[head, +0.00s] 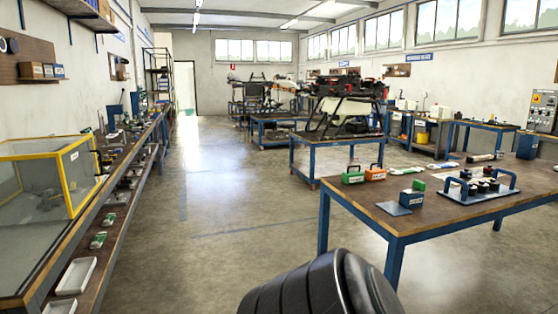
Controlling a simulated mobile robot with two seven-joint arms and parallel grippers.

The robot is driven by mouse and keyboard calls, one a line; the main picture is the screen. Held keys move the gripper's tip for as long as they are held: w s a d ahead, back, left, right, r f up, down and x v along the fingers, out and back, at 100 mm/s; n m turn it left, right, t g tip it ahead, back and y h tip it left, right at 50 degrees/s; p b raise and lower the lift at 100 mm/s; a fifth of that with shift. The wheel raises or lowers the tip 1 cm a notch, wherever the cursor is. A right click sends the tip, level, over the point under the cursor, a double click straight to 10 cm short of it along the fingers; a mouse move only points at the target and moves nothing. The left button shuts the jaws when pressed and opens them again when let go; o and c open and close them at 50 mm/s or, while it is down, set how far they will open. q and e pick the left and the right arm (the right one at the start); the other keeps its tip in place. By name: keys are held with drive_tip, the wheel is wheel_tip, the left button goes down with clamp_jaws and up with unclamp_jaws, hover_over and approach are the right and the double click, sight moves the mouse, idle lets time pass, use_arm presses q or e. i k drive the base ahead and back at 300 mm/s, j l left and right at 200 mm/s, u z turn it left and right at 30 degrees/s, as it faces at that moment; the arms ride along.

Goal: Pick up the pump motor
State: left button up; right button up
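I cannot tell for certain which thing is the pump motor. On the near right workbench (440,224), a tray with blue handles (463,197) holds several small dark round parts (482,186), too small to identify. A dark cylindrical item with a light end (481,158) lies farther back on the same bench. Neither of my grippers is in view. A black rounded part at the bottom middle looks like one of my arm links.
Green (353,175) and orange (375,173) cases and a blue box (411,198) stand on the near bench. A yellow-framed clear enclosure (72,180) and a long cluttered bench line the left. Open floor (215,200) runs between. A drone frame (345,112) sits on a table behind.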

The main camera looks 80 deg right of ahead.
sight(466, 173)
drive_tip(key=z, duration=4.5)
drive_tip(key=i+z, duration=0.25)
drive_tip(key=i, duration=5.05)
